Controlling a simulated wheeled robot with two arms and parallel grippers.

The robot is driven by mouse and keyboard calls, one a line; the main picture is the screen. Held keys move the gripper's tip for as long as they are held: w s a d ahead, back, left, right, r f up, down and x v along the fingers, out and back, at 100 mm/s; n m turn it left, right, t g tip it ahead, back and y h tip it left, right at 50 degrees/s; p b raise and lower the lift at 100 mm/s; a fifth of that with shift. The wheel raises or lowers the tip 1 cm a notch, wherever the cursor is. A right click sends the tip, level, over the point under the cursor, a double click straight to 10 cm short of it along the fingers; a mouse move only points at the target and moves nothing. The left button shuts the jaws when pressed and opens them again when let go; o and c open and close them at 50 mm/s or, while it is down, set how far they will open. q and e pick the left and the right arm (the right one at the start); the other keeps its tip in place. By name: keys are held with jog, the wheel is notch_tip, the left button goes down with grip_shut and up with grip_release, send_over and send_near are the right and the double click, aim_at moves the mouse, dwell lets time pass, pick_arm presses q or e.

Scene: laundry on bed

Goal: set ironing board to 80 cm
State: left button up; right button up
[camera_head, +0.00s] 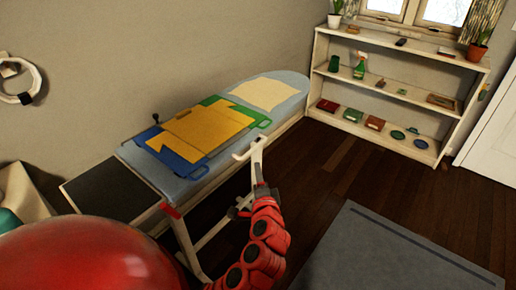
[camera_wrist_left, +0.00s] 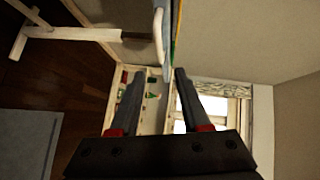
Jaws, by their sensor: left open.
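The ironing board (camera_head: 292,78) stands along the wall with its light blue top raised on white legs (camera_head: 188,248). A white T-shaped part (camera_head: 257,160) shows beside its near edge. In the left wrist view the board's edge (camera_wrist_left: 169,42) is seen nearly end-on, with a curved white bar (camera_wrist_left: 158,28) alongside. A small red part (camera_head: 172,211) sits under the board's near edge. My left gripper (camera_head: 262,190) is by the near side of the board, fingers apart and empty; its fingers (camera_wrist_left: 155,74) also show in the wrist view. My right gripper is not seen.
A white shelf (camera_head: 400,92) stands against the far wall. A grey rug (camera_head: 375,255) lies at lower right; wooden floor (camera_head: 350,160) is clear between.

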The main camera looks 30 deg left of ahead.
aim_at(255, 147)
pick_arm(q)
jog(key=p+x, duration=0.1)
jog(key=x, duration=1.4)
jog(key=shift+w+f, duration=0.15)
jog(key=shift+w, duration=0.05)
grip_shut()
dwell(0.7)
